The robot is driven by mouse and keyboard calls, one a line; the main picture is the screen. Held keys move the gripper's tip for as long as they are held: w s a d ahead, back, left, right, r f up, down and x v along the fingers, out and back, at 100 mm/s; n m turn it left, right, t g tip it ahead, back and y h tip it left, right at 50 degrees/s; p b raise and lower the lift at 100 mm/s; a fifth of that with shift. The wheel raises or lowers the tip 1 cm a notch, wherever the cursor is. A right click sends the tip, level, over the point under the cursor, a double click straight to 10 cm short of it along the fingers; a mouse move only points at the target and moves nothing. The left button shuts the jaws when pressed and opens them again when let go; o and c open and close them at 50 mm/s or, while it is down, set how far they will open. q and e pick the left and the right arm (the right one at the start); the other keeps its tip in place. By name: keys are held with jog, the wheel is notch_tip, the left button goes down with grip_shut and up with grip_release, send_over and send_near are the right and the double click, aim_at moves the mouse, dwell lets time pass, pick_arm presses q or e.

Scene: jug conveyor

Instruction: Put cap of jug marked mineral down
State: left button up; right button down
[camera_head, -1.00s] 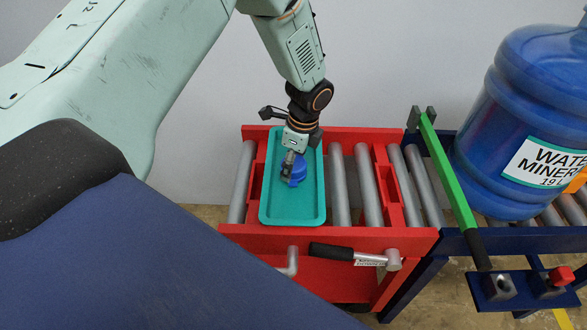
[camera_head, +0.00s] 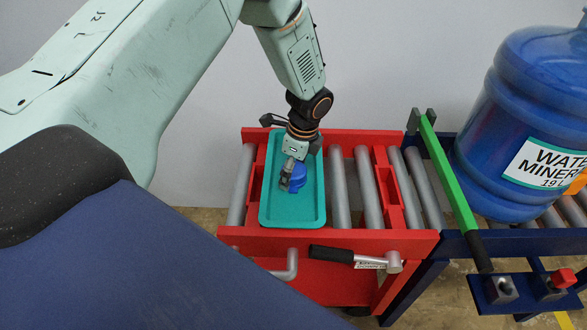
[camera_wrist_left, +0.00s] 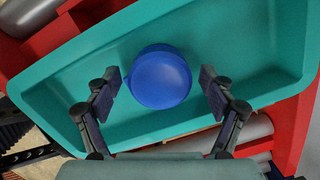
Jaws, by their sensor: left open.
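The blue cap (camera_head: 298,178) is at the teal tray (camera_head: 291,212), which sits on the red roller cart. In the left wrist view the round cap (camera_wrist_left: 160,77) lies over the tray floor (camera_wrist_left: 245,65), between my left gripper's fingers. My left gripper (camera_head: 291,179) is open, with a gap showing on both sides of the cap in the wrist view (camera_wrist_left: 159,90). The blue jug (camera_head: 530,110), with a label reading WATER MINER..., stands upright on rollers at the right. My right gripper is not seen.
The red cart (camera_head: 340,238) has metal rollers and a black-handled lever (camera_head: 332,254) in front. A green bar (camera_head: 448,175) stands between the cart and the jug's conveyor (camera_head: 520,228). The tray's near end is clear.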

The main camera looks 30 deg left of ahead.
aim_at(300, 171)
pick_arm(q)
notch_tip(300, 171, up, 12)
jog(key=d+p, duration=0.2)
jog(key=p, duration=0.2)
jog(key=shift+w, duration=0.1)
jog(key=f+b, duration=0.1)
jog(key=f, duration=0.3)
jog(key=a+f+b, duration=0.1)
jog(key=f, duration=0.3)
jog(key=a+f+b, duration=0.1)
jog(key=f+b, duration=0.1)
jog(key=f, duration=0.2)
jog(key=shift+r, duration=0.85)
jog(key=shift+f, duration=0.1)
